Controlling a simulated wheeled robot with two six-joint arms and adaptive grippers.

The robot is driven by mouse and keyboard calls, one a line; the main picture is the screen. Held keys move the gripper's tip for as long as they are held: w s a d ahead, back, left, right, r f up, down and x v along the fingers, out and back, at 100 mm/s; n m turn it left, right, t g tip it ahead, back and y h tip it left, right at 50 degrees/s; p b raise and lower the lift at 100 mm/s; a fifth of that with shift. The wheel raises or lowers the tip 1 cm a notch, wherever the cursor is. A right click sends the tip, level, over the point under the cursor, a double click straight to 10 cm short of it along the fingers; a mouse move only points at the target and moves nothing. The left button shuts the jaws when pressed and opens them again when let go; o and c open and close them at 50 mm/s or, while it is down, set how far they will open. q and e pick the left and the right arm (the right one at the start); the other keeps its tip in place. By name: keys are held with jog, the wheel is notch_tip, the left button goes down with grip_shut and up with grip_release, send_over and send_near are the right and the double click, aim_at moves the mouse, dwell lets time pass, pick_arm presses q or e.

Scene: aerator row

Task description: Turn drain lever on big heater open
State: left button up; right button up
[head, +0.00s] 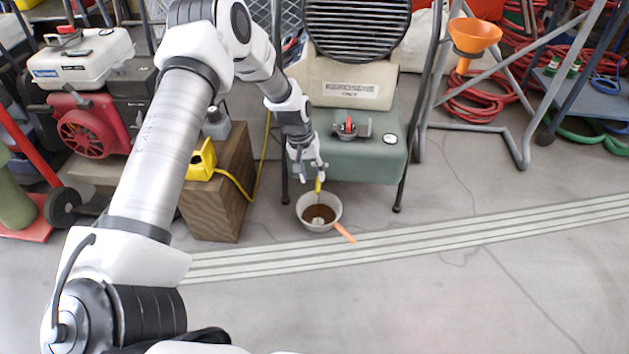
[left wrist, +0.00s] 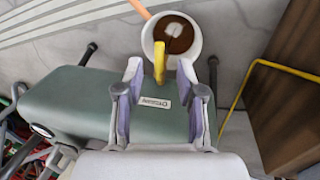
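The big heater has a black grille, a beige body marked "KEROSENE ONLY" and a green tank (head: 365,158); the tank also shows in the left wrist view (left wrist: 75,103). Its yellow drain lever (left wrist: 159,62) sticks out at the tank's edge and shows small in the head view (head: 318,186). My left gripper (head: 312,168) is at the tank's lower left side. In the left wrist view its two fingers (left wrist: 160,75) stand apart, with the lever's near end between or just beyond the tips and gaps on both sides. Contact is not visible. My right gripper is out of view.
A white bowl (head: 333,222) with brown liquid and an orange stick (head: 344,232) stands on the floor below the lever. A wooden block (head: 222,190) with a yellow cord is left of it. A grey metal frame stands right of the heater. The front floor is clear.

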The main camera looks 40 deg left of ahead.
pick_arm(q)
notch_tip(320, 180, up, 7)
jog(key=a, duration=0.1)
jog(key=shift+s, duration=0.4)
jog(key=shift+a+f, duration=0.1)
jog(key=shift+f, duration=0.05)
